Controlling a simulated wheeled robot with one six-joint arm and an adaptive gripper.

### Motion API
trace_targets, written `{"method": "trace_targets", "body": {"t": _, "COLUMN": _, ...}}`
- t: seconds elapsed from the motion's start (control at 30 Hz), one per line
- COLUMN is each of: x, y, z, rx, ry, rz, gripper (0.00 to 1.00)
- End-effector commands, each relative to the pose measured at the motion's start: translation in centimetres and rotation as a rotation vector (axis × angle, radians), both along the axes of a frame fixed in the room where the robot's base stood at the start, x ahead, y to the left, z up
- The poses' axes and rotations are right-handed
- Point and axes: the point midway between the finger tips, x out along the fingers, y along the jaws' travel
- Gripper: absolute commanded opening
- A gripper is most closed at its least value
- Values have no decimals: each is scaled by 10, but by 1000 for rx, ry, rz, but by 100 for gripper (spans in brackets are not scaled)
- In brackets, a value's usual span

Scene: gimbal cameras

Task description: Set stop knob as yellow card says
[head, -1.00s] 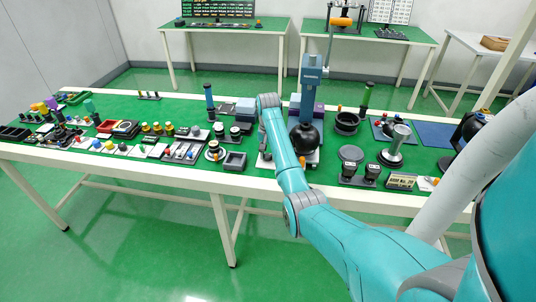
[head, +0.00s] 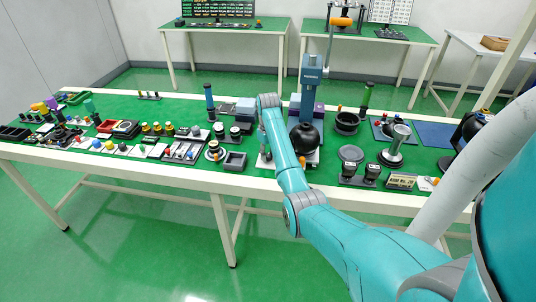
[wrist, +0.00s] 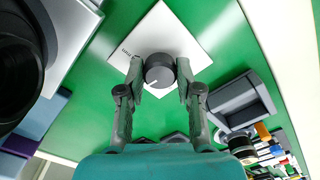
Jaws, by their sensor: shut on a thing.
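A dark grey round knob (wrist: 159,69) sits on a white square plate (wrist: 182,32) in the wrist view. The knob's face has a white pointer line toward the lower left, and small dark lettering is on the plate left of it. My gripper (wrist: 160,78) has a finger on each side of the knob and is shut on it. In the head view my arm hides the knob. A pale yellow card (head: 401,181) with dark lettering stands near the table's front edge, right of my arm. Its writing is too small to read surely.
A black ball-shaped part on a blue column stand (head: 308,90) is just right of my arm. A grey open tray (head: 235,161) is left of it, also seen in the wrist view (wrist: 240,98). Many small parts crowd the table's left side.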

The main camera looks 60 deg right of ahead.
Motion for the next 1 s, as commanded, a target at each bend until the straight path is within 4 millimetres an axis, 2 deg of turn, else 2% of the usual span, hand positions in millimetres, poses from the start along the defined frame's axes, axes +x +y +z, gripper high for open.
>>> {"method": "trace_targets", "body": {"t": 0.33, "x": 0, "y": 0, "z": -1, "rx": 1, "ry": 1, "rz": 125, "gripper": 0}}
{"method": "trace_targets", "body": {"t": 0.83, "x": 0, "y": 0, "z": -1, "rx": 2, "ry": 2, "rz": 142, "gripper": 0}}
{"method": "trace_targets", "body": {"t": 0.87, "x": 0, "y": 0, "z": -1, "rx": 2, "ry": 2, "rz": 142, "gripper": 37}}
{"method": "trace_targets", "body": {"t": 0.93, "x": 0, "y": 0, "z": -1, "rx": 2, "ry": 2, "rz": 142, "gripper": 55}}
{"method": "trace_targets", "body": {"t": 0.97, "x": 0, "y": 0, "z": -1, "rx": 2, "ry": 2, "rz": 142, "gripper": 60}}
{"method": "trace_targets", "body": {"t": 1.0, "x": 0, "y": 0, "z": -1, "rx": 1, "ry": 1, "rz": 142, "gripper": 60}}
